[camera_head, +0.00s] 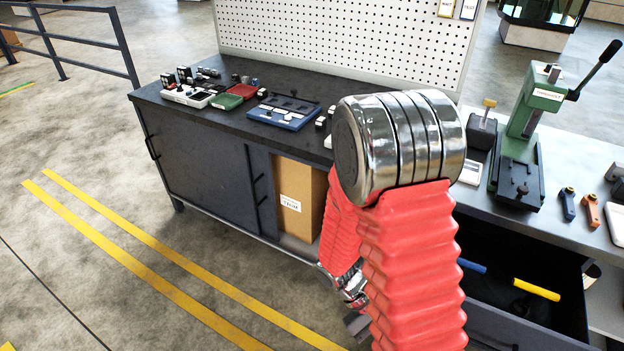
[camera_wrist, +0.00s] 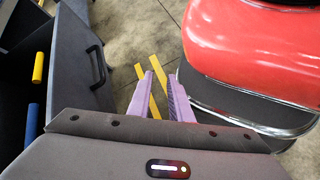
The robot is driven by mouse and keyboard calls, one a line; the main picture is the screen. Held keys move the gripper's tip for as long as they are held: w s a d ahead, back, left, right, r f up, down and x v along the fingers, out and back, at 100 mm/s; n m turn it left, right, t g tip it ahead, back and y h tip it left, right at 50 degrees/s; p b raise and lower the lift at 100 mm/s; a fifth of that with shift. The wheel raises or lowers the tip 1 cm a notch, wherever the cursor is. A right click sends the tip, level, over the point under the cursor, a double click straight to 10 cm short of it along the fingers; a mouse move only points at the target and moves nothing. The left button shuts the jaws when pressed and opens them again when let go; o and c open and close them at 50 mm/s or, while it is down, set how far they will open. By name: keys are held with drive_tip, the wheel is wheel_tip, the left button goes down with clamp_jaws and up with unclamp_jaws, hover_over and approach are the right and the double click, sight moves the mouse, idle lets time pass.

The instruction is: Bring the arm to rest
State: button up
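My arm, with red ribbed sleeves and a polished metal joint, rises in front of the bench in the head view. It folds back down toward the floor on its left side. My gripper (camera_wrist: 160,77) shows in the wrist view as two purple fingers, apart, with nothing between them but floor. It points down at the floor with its yellow lines. In the head view the gripper is mostly hidden behind the red sleeve.
An open drawer (camera_wrist: 75,75) holding a yellow-handled and a blue-handled tool is left of the gripper in the wrist view. The dark workbench (camera_head: 200,130) carries trays and small parts. A green press (camera_head: 530,110) stands at right. Floor (camera_head: 90,270) at left is clear.

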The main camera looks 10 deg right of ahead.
drive_tip(key=w+a+r+m+t+y, duration=0.1)
drive_tip(key=w+a+r+t+y, duration=0.3)
drive_tip(key=r, duration=0.3)
drive_tip(key=w+a+r+t+y, duration=0.1)
drive_tip(key=w+a+r+t, duration=0.2)
drive_tip(key=a+r, duration=0.3)
wheel_tip(320, 180, up, 15)
drive_tip(key=a+m+t+y, duration=0.1)
drive_tip(key=t, duration=0.5)
drive_tip(key=shift+a+r+y, duration=0.15)
drive_tip(key=shift+a+y, duration=0.05)
drive_tip(key=shift+y, duration=0.1)
drive_tip(key=shift+d, duration=0.1)
